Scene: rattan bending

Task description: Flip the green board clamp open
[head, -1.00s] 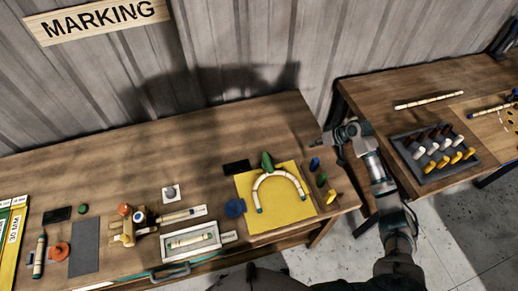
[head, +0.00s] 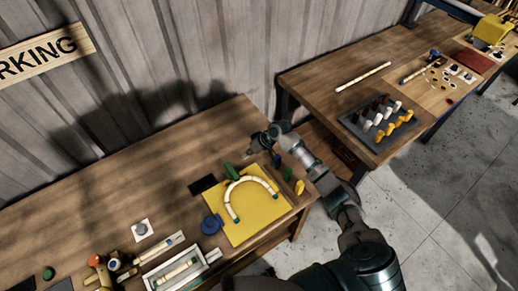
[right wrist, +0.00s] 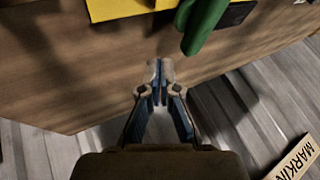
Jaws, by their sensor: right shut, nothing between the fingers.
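The green board clamp (head: 231,171) stands at the back edge of the yellow board (head: 266,222). A pale rattan arch (head: 254,181) lies on that board. My right gripper (head: 256,147) is over the back right part of the table, behind and right of the clamp. In the right wrist view the gripper (right wrist: 159,72) is shut and empty. There the clamp (right wrist: 202,24) is above and right of the fingertips, apart from them, partly cut off by the top edge. My left gripper is out of view.
A wall (head: 160,80) rises behind the table. Another table (head: 330,65) stands at right.

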